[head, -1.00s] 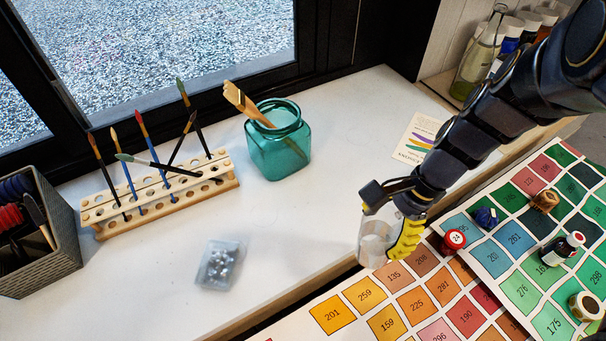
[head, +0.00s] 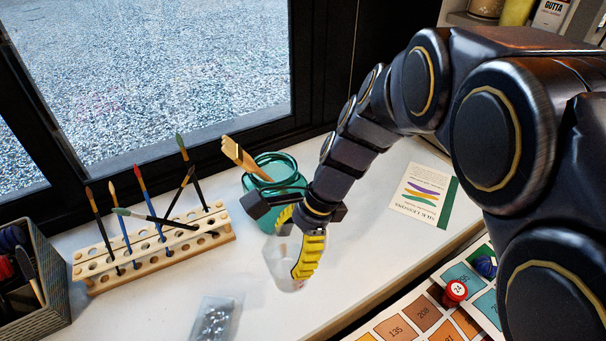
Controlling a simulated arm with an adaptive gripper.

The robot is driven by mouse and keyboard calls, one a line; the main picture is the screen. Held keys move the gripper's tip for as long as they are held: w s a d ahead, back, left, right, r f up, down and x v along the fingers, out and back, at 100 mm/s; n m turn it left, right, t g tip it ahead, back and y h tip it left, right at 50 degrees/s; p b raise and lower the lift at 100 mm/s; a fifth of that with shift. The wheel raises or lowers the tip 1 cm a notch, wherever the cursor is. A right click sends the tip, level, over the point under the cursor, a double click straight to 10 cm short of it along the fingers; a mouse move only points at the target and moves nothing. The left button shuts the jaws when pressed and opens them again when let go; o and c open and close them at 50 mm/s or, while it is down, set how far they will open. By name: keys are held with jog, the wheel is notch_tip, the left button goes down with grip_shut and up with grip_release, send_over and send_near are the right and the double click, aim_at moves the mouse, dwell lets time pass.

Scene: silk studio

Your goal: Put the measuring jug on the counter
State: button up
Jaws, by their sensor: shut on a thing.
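The measuring jug (head: 277,265) is a clear, see-through vessel in the middle of the head view. My gripper (head: 299,253) is shut on it, with its yellow-padded fingers at the jug's side. The jug is over the white counter (head: 365,255), in front of the teal glass jar. I cannot tell whether its base touches the counter or hangs just above it. Part of the jug is hidden behind my finger.
A teal jar (head: 262,185) with brushes stands just behind my gripper. A wooden brush rack (head: 150,250) is to the left. A clear packet (head: 213,318) lies at the front. A leaflet (head: 424,194) lies right. Numbered colour charts (head: 405,318) lie beyond the counter's front edge.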

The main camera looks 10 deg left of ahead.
jog(key=shift+w+a+f, duration=0.7)
jog(key=shift+w+f, duration=0.35)
jog(key=shift+f, duration=0.65)
jog(key=shift+w+a+f, duration=0.75)
jog(key=shift+w+f, duration=0.25)
jog(key=shift+f, duration=0.7)
jog(key=shift+w+a+f, duration=0.7)
jog(key=shift+w+f, duration=0.35)
jog(key=shift+f, duration=0.65)
jog(key=shift+f, duration=0.1)
jog(key=o, duration=1.2)
jog(key=shift+c, duration=0.2)
jog(key=v, duration=1.2)
